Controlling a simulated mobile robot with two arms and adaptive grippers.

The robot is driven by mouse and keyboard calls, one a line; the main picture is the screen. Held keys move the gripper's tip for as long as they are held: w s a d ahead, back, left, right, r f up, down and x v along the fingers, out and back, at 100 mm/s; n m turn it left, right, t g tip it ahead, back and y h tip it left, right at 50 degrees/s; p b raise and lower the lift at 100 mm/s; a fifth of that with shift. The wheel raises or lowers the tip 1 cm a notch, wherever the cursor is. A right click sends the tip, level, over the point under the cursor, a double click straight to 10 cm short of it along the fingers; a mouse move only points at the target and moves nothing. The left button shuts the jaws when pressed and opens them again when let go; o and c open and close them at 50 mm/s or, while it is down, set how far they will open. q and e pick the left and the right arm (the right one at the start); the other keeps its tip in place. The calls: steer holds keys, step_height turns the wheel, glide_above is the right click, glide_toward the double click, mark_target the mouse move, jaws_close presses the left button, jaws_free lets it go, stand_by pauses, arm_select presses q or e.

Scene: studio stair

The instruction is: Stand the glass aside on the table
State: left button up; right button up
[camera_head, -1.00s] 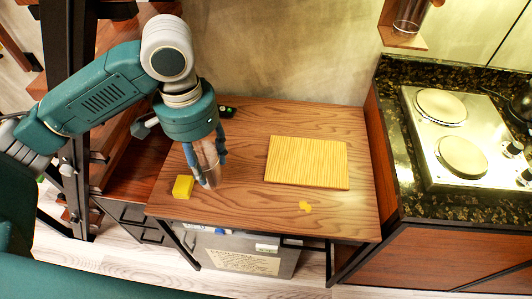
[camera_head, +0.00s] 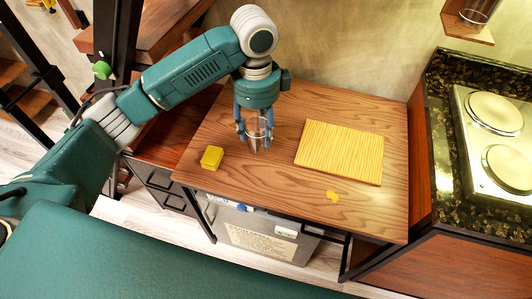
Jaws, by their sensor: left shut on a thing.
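A clear glass (camera_head: 255,142) is upright at the left part of the wooden table (camera_head: 265,187), between a yellow sponge and a striped board. My left gripper (camera_head: 255,133) points down over it with its blue fingers on either side, shut on the glass. The glass's base appears at or very near the tabletop; I cannot tell whether it touches. My right gripper is not in view.
The yellow sponge (camera_head: 212,157) lies left of the glass. A stove (camera_head: 495,140) stands at the right. The table's front middle is clear.

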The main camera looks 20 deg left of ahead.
arm_select(q)
steer(key=shift+f+p, duration=0.55)
steer(key=shift+f, duration=6)
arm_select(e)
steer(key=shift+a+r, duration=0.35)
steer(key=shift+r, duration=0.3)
arm_select(q)
steer(key=shift+f, duration=0.1)
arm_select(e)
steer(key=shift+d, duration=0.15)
arm_select(q)
steer(key=o, duration=1.3)
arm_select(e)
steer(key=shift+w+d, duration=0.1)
arm_select(q)
step_height(320, 180, up, 11)
steer(key=shift+f+b, duration=0.1)
steer(key=shift+b, duration=0.7)
steer(key=shift+r, duration=0.75)
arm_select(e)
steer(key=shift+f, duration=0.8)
